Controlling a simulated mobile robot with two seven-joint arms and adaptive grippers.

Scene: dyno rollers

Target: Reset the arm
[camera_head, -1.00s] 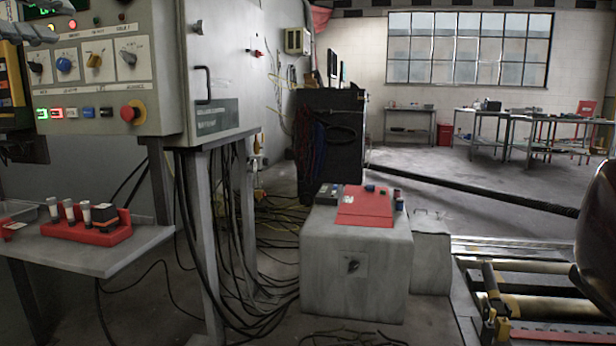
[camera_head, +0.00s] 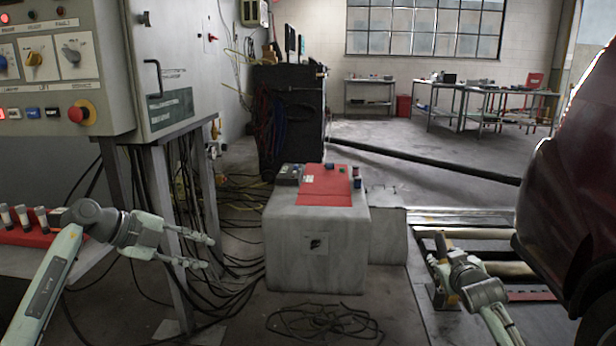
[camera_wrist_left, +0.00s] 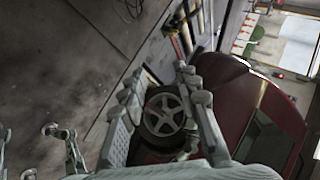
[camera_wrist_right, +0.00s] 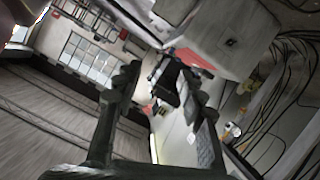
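My left gripper (camera_head: 202,252) is in front of the legs of the control cabinet's stand, its fingers pointing right. Its two fingers are apart with nothing between them, and the left wrist view also shows them spread (camera_wrist_left: 160,85). My right gripper (camera_head: 437,248) is at the lower right, above the roller area and left of the red car. In the right wrist view its fingers (camera_wrist_right: 165,85) are apart and nothing is held. The upper part of each arm is outside the head view.
The control cabinet (camera_head: 75,85) stands at the left above a side table. A concrete block (camera_head: 300,235) carries a red sheet (camera_head: 325,190). The red car (camera_head: 575,170) is at the right. Cables (camera_head: 325,320) lie on the floor in front.

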